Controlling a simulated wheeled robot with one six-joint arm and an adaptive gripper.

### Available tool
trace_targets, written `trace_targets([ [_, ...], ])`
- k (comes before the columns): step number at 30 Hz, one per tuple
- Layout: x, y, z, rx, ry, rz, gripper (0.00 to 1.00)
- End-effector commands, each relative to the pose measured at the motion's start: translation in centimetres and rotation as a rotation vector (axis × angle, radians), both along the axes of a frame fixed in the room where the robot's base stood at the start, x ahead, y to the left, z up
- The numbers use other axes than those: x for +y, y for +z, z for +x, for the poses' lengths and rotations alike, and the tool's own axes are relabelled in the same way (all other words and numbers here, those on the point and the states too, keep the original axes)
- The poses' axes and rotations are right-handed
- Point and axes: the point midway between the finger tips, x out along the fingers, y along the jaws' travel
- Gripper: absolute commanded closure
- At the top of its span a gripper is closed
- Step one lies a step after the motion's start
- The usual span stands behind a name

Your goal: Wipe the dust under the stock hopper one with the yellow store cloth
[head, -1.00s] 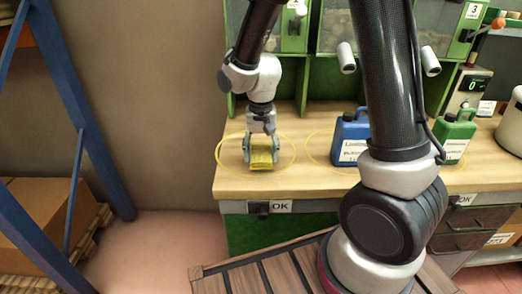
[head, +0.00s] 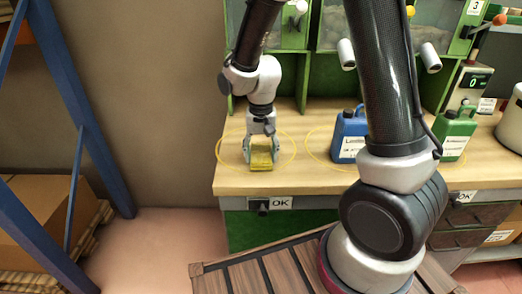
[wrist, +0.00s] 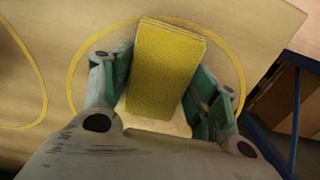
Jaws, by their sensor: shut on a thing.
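The yellow cloth (head: 261,159) is a folded, textured pad at the left end of the wooden bench, inside a yellow ring (head: 291,163) marked on the top. It also shows in the wrist view (wrist: 166,70). My gripper (head: 260,155) points down over the bench with its fingers on both sides of the cloth, shut on it. The cloth is at or very near the bench top. The stock hopper (head: 272,25) above the left end is partly hidden by my arm. I cannot make out dust on the wood.
A blue jug (head: 349,137) stands right of the ring, in or beside a second ring. A green jug (head: 457,135) and a scale display (head: 474,84) are farther right. A blue rack post (head: 75,100) stands left. The bench's front edge (head: 300,190) is close to the cloth.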

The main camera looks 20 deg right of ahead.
Motion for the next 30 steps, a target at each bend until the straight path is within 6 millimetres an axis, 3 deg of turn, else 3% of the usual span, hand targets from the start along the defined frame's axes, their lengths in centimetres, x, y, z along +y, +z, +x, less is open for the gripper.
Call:
trace_targets([
  [13,-0.1,-0.5,0.3,-0.001,-0.001,0.001,0.59],
  [24,-1.1,-0.4,3.3,-0.001,-0.001,0.001,0.59],
  [30,-1.3,-0.4,3.9,-0.001,-0.001,0.000,0.59],
])
